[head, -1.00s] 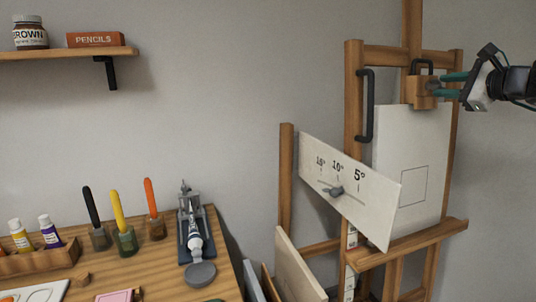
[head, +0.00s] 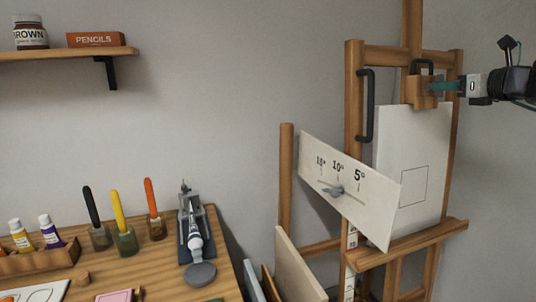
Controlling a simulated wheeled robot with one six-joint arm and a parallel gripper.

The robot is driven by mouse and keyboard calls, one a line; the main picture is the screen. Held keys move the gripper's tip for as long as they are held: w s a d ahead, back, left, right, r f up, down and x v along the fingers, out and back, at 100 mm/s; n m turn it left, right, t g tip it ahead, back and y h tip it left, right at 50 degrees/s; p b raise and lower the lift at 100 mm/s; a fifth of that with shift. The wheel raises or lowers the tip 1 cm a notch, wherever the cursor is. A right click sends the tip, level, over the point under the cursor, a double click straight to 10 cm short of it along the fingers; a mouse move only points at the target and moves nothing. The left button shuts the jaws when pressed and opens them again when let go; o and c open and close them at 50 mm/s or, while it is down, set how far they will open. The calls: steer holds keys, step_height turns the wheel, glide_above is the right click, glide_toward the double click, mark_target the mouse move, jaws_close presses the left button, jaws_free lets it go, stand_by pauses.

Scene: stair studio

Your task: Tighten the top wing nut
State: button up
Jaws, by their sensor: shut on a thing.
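The wooden easel (head: 354,180) stands at the right and holds a pale canvas (head: 405,170) with a square outlined on it. A wooden clamp block (head: 416,92) sits at the canvas's top edge, with a black handle (head: 423,66) above it. My gripper (head: 432,87) comes in from the right, with its teal fingertips at the block's right side. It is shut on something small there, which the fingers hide. I take it to be the top wing nut, but its shape cannot be made out.
A tilted white board (head: 375,208) with degree marks and a grey wing-shaped knob (head: 333,191) stands left of the canvas. A black bar handle (head: 366,105) is on the easel's left post. A cluttered wooden table (head: 140,272) fills the lower left.

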steer(key=o, duration=0.6)
steer(key=shift+c, duration=0.2)
steer(key=v, duration=0.6)
